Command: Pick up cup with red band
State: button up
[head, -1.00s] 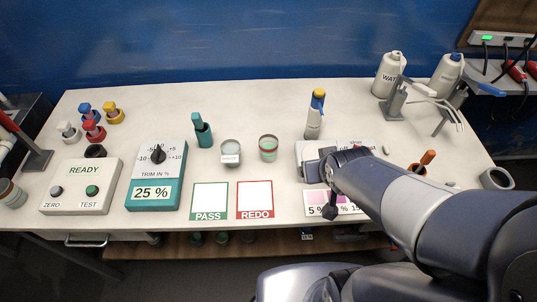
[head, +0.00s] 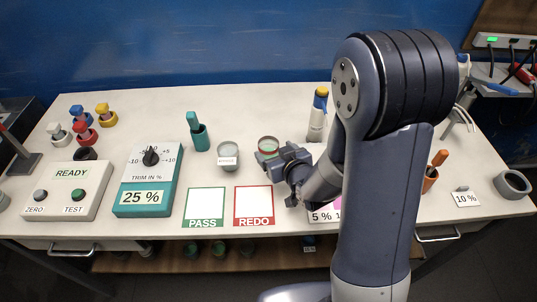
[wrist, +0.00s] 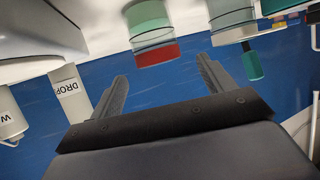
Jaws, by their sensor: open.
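The cup with the red band (head: 268,144) stands on the white bench, right of a second cup with a white label. It has a greenish inside, and my gripper hides part of its lower side in the head view. In the wrist view, which is upside down, its red band (wrist: 157,53) shows just beyond and between my fingertips. My gripper (wrist: 162,72) is open and empty, its two fingers apart and pointing toward the cup. In the head view my gripper (head: 266,163) is low beside the cup; whether it touches cannot be told.
The labelled cup (head: 228,156) stands close on the left, with a teal holder (head: 198,132) beyond it. A yellow-capped bottle (head: 317,115) stands to the right. The PASS card (head: 205,204) and REDO card (head: 254,203) lie in front. The bench behind the cups is clear.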

aim_at(265, 141)
jog(key=shift+p+x, duration=1.2)
jog(key=shift+x, duration=2.95)
jog(key=shift+d+f, duration=0.1)
jog(key=shift+f, duration=0.1)
jog(key=shift+c, duration=0.5)
jog(key=c, duration=1.1)
